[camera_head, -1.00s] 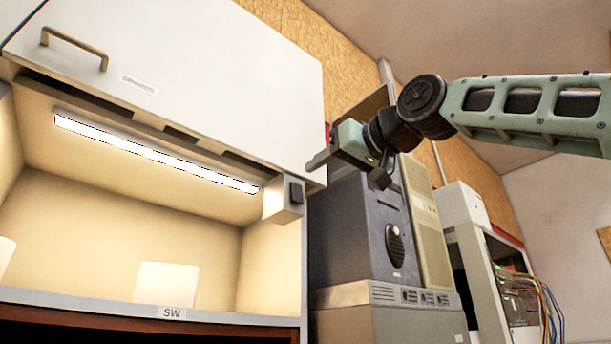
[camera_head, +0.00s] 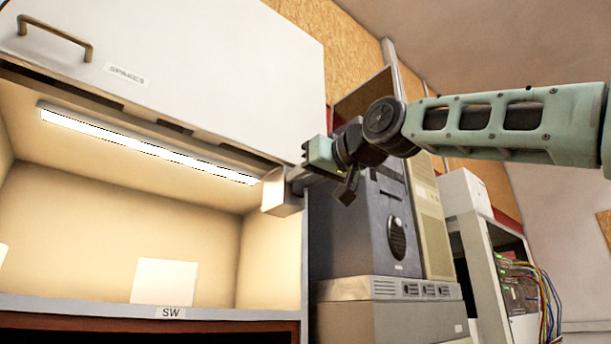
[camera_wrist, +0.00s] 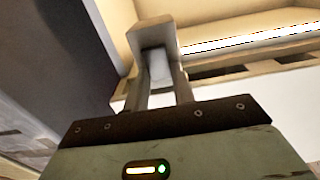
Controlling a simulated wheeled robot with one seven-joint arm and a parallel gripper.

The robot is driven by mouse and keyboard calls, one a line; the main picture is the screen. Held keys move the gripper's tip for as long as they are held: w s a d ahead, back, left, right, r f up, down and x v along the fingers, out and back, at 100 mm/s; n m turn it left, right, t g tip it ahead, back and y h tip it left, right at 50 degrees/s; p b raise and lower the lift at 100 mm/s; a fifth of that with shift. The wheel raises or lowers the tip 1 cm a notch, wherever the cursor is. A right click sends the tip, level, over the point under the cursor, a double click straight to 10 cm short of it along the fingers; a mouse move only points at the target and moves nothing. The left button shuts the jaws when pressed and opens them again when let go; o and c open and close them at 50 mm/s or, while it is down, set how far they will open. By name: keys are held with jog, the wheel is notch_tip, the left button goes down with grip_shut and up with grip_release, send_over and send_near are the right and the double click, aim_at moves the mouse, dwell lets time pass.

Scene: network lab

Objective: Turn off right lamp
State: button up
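The lamp is a long strip light (camera_head: 145,147) under the white cabinet, and it is lit. It also shows lit in the wrist view (camera_wrist: 245,38). A small pale switch box (camera_head: 280,194) sits at its right end. My gripper (camera_head: 293,174) is at the front face of this box, its fingertips at or very close to the switch. The gripper hides the switch in the head view. In the wrist view the fingers (camera_wrist: 158,62) stand apart with a gap between them, in front of the box (camera_wrist: 152,22). I cannot tell whether they touch the switch.
The white cabinet door (camera_head: 200,70) hangs just above the box. A dark computer tower (camera_head: 385,238) and beige machines stand close right of the niche. A rack with cables (camera_head: 515,285) is farther right. The shelf edge (camera_head: 100,308) runs below.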

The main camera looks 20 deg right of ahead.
jog(key=shift+f+t+b, duration=0.3)
jog(key=shift+f+b, duration=0.15)
jog(key=shift+b, duration=1.05)
jog(key=t+b, duration=0.1)
jog(key=b, duration=0.3)
jog(key=shift+s+f+y, duration=0.1)
jog(key=shift+f+y, duration=0.1)
jog(key=shift+y, duration=0.1)
jog(key=shift+r+t+b, duration=0.15)
jog(key=shift+t+b, duration=0.55)
jog(key=shift+b, duration=0.25)
jog(key=shift+r, duration=0.15)
jog(key=o, duration=1)
jog(key=shift+s, duration=0.1)
jog(key=b+v, duration=1.3)
jog(key=v, duration=0.4)
jog(key=shift+d+f, duration=0.25)
